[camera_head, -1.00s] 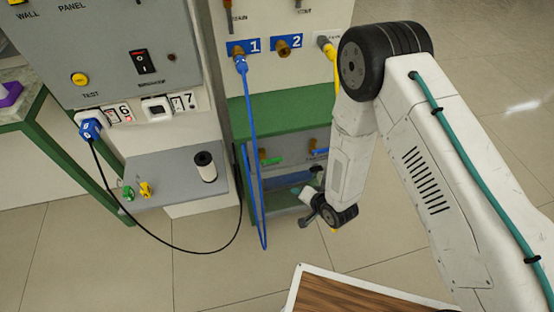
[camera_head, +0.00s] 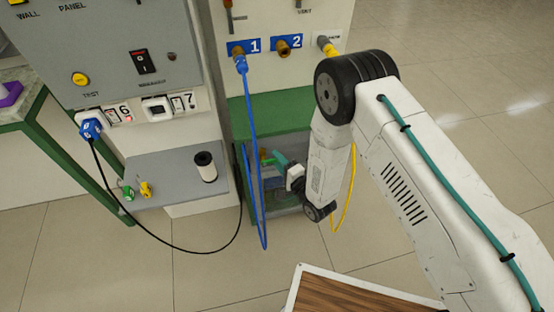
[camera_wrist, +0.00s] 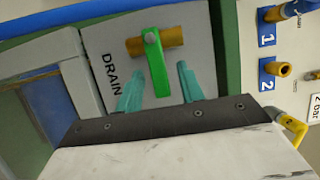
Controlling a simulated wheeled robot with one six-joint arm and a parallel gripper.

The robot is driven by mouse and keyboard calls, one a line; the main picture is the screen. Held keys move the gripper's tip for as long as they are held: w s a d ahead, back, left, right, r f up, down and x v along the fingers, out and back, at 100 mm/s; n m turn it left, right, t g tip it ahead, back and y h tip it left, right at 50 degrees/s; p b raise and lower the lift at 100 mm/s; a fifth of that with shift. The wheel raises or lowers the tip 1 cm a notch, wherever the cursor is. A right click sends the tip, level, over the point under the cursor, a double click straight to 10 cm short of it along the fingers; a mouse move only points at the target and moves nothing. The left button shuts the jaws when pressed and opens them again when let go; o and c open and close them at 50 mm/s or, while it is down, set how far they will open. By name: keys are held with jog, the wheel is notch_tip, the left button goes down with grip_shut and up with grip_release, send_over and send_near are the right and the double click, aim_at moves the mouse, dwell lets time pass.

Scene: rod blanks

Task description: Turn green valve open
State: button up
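The green valve (camera_wrist: 157,68) has a green lever on a brass body beside the word DRAIN in the wrist view. In that view the lever points down toward me, across the brass pipe. My gripper (camera_wrist: 158,84) is open, with one teal finger on each side of the lever's free end. I cannot tell whether either finger touches it. In the head view the valve (camera_head: 266,160) shows small in the cabinet under the green top, and my gripper (camera_head: 279,159) is right beside it. My arm hides the right part of the cabinet.
A blue hose (camera_head: 253,150) hangs from port 1 in front of the cabinet, close to my gripper. A yellow hose (camera_head: 350,190) hangs behind my arm. A grey shelf (camera_head: 175,180) with a spool and small plugs stands at left. The floor at right is clear.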

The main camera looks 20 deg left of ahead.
jog(key=shift+w+a, duration=0.25)
jog(key=shift+a, duration=0.15)
grip_shut()
